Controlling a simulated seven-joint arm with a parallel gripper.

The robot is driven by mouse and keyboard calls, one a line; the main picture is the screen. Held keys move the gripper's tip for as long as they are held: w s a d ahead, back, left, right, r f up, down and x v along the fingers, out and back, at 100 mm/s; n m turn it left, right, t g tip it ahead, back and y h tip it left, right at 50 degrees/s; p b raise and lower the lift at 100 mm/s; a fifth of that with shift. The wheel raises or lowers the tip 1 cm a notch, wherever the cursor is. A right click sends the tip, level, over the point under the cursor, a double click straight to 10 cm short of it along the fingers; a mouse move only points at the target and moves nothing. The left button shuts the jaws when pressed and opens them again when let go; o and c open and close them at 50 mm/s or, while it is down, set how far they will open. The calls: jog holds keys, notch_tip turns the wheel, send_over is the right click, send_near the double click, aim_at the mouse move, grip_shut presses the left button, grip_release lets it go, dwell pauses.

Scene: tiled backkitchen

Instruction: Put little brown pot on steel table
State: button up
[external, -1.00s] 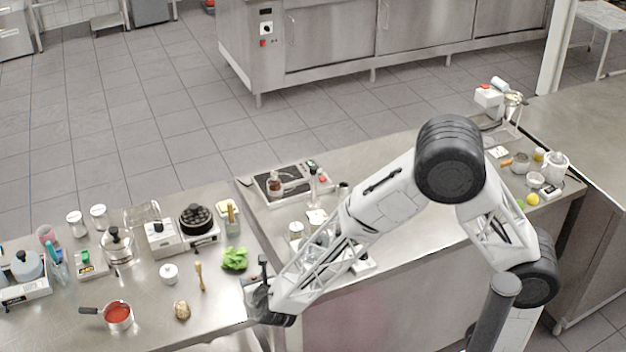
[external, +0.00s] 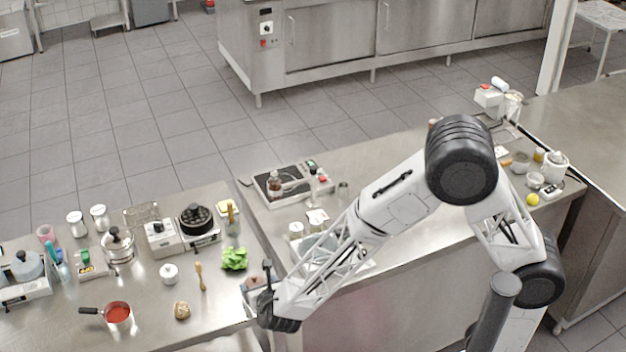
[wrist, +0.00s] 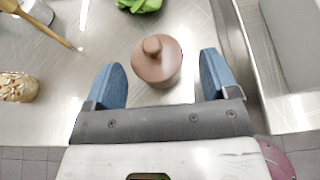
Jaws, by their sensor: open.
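The little brown pot (wrist: 157,66) has a round lid with a knob. It stands upright near the right edge of the left steel counter (wrist: 60,112). In the external view the pot (external: 252,283) is small and partly hidden by my gripper (external: 266,288). In the wrist view my gripper (wrist: 161,68) is open, with one blue finger left of the pot and one right of it, and visible space on both sides. I cannot tell how far above the counter the fingertips are. A second steel surface (external: 400,235) lies to the right.
Green lettuce (external: 234,258) lies just beyond the pot. A wooden brush (external: 200,276), a brown lump (external: 182,310) and a red-filled saucepan (external: 118,314) are to the left. A raised edge (wrist: 238,50) borders the counter right of the pot.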

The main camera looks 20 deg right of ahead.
jog(key=shift+s+a+r, duration=0.3)
jog(key=shift+s+r, duration=0.25)
jog(key=shift+r, duration=0.3)
